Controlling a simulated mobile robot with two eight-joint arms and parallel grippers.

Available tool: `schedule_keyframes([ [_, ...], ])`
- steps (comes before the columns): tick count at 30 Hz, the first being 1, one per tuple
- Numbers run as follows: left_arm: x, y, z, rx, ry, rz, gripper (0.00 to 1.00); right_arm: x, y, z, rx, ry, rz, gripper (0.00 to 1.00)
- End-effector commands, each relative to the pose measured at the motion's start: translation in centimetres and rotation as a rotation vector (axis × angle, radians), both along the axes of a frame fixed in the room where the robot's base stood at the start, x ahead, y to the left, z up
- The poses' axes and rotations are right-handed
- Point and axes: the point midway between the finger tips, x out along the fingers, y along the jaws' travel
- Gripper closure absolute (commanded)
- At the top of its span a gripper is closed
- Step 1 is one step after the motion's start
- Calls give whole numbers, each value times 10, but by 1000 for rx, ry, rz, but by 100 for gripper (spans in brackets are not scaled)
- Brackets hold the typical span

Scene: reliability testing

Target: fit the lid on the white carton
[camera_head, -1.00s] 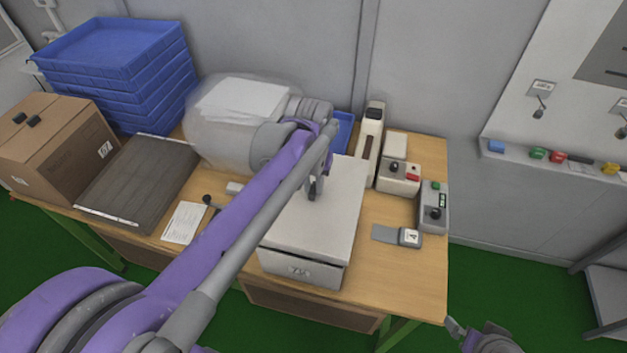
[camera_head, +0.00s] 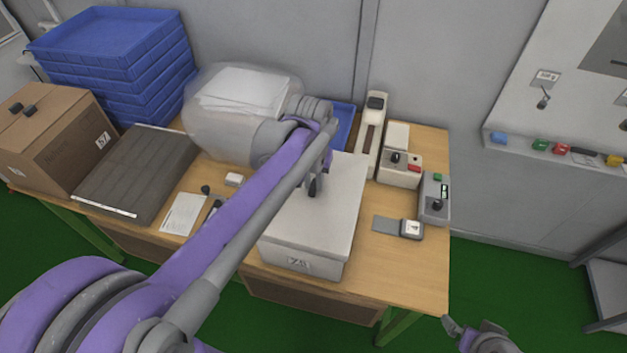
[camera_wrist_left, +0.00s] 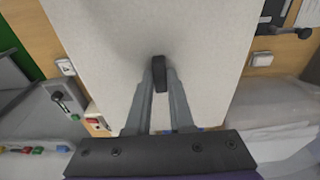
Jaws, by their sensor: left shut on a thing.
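The white carton (camera_head: 327,267) stands on the wooden table, its labelled front face towards me. The pale lid (camera_head: 336,218) lies flat over its top, with no dark gap showing at the front edge. My left gripper (camera_head: 312,190) is over the middle of the lid. In the left wrist view its fingers (camera_wrist_left: 160,82) are shut on the small black handle (camera_wrist_left: 160,68) of the lid (camera_wrist_left: 205,35). My arm hides the carton's left side, and the back edge is partly hidden. My right gripper (camera_head: 460,328) shows at the bottom right, away from the table; its jaw opening is unclear.
On the left are blue trays (camera_head: 110,60), a cardboard box (camera_head: 55,145), a grey slatted panel (camera_head: 138,175) and a clear bag (camera_head: 225,140).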

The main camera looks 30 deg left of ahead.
Motion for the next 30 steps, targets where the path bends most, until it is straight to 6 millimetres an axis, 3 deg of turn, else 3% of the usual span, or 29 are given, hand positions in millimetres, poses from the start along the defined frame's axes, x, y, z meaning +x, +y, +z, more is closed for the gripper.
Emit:
schedule_keyframes([
  [30,0,0,-6,0,0,0,100,-2,0,-5,0,4,0,0],
])
